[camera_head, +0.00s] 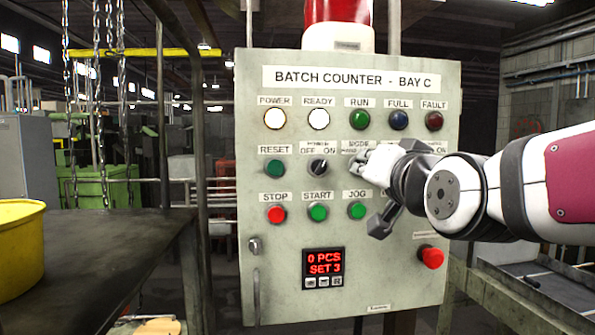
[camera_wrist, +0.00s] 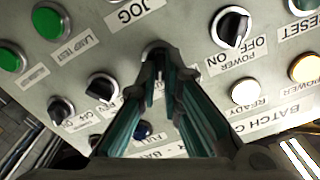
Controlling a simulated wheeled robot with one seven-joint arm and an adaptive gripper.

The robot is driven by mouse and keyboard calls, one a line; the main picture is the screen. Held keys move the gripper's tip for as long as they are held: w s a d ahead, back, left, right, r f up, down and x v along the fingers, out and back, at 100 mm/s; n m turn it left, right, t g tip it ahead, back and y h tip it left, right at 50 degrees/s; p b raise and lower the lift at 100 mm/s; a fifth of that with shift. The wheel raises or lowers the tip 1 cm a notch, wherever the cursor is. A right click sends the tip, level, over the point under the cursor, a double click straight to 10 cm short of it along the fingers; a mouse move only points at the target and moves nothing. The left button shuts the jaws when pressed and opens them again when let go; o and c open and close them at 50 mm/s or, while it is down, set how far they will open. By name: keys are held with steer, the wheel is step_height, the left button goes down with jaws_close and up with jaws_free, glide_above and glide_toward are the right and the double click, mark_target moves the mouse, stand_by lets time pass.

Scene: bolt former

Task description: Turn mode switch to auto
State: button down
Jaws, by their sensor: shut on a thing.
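The mode switch (camera_wrist: 155,46) is in the middle row of the grey control panel (camera_head: 285,235), right of the power switch. In the wrist view only its rim shows at my fingertips. In the head view my gripper (camera_head: 364,166) covers it and much of its "MODE" label (camera_head: 357,146). My gripper in the wrist view (camera_wrist: 158,62) has its fingers drawn close together on the switch knob. Which way the knob points is hidden, and its position labels are covered.
The power switch (camera_head: 318,168) is close on the left; other black switches (camera_wrist: 103,87) are on the other side. The jog button (camera_head: 357,210) is just below. A red mushroom button (camera_head: 432,257) is lower right. A dark table (camera_head: 110,245) with a yellow bucket (camera_head: 18,250) stands left.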

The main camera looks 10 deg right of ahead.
steer(key=shift+m, duration=0.4)
steer(key=c, duration=1.7)
jaws_free()
steer(key=shift+s, duration=0.15)
steer(key=s, duration=1.1)
steer(key=shift+s, duration=0.4)
steer(key=s+f+n+g, duration=0.2)
steer(key=s+f+g, duration=0.1)
steer(key=f, duration=0.4)
steer(key=s+f+n+g, duration=0.2)
steer(key=f+g, duration=0.3)
steer(key=f, duration=0.3)
steer(key=s+f+n+g, duration=0.2)
steer(key=s+f+g, duration=0.2)
steer(key=f, duration=0.3)
steer(key=shift+s+a+f, duration=0.15)
steer(key=shift+s+f, duration=0.1)
steer(key=shift+s, duration=0.25)
